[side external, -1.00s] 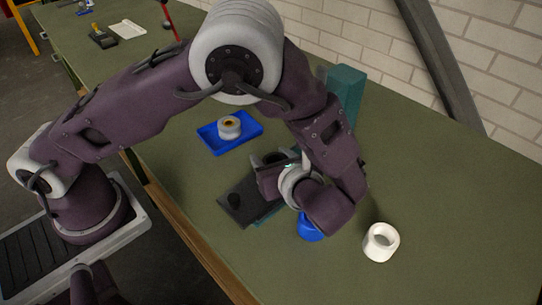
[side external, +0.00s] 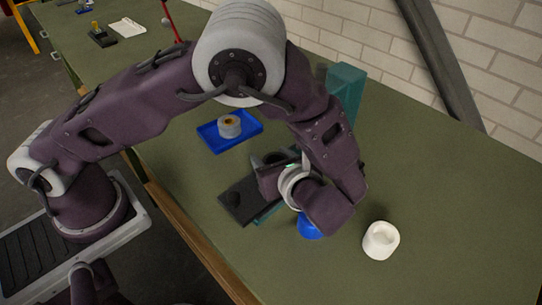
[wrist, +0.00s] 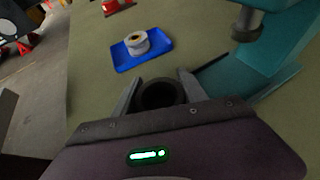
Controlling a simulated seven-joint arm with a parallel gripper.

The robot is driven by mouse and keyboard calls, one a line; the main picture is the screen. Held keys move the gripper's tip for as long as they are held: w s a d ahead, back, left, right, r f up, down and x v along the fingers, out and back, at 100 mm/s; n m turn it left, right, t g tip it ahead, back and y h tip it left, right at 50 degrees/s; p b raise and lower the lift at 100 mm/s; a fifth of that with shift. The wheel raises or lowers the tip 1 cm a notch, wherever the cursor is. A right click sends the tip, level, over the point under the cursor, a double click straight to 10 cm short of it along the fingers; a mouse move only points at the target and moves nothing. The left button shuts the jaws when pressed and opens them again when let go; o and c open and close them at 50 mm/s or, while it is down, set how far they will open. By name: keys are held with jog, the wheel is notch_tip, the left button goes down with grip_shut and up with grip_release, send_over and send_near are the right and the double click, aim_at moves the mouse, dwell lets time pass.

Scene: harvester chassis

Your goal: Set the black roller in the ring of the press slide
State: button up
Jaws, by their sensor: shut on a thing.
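My gripper (wrist: 159,80) is shut on the black roller (wrist: 158,94), which shows as a dark round ring between the two fingers in the wrist view. In the side view my gripper (side external: 268,170) is over the dark flat slide (side external: 240,204) in front of the teal press (side external: 346,88). The press also shows at the right of the wrist view (wrist: 275,45), with a grey ram hanging from it. The slide's ring is hidden by my gripper and wrist. I cannot tell whether the roller touches it.
A blue tray (side external: 207,139) with a grey and tan roller (side external: 229,127) lies behind my gripper. A blue round part (side external: 309,228) is partly under my wrist, and a white ring (side external: 381,241) stands to its right. The table's right side is clear.

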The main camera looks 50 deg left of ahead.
jog(key=o, duration=1.5)
jog(key=v, duration=0.7)
jog(key=shift+d, duration=0.1)
jog(key=a+r+n, duration=0.1)
jog(key=a+r+n+g+h, duration=0.1)
jog(key=r, duration=0.1)
jog(key=s+a+r+n+g, duration=0.1)
jog(key=a, duration=0.1)
jog(key=shift+r+n+h, duration=0.3)
jog(key=shift+h, duration=0.1)
jog(key=s+a+r+n+t+h, duration=0.1)
jog(key=s+a+r+n+h, duration=0.3)
jog(key=n, duration=0.5)
jog(key=s+a+r+n+t+h, duration=0.1)
jog(key=s+a+r+n+h, duration=0.2)
jog(key=s+r+n+h, duration=0.3)
jog(key=s+r+n, duration=0.2)
jog(key=s+n, duration=0.1)
jog(key=s, duration=0.2)
jog(key=shift+s+a+n+t, duration=0.2)
jog(key=shift+a+n+t, duration=0.2)
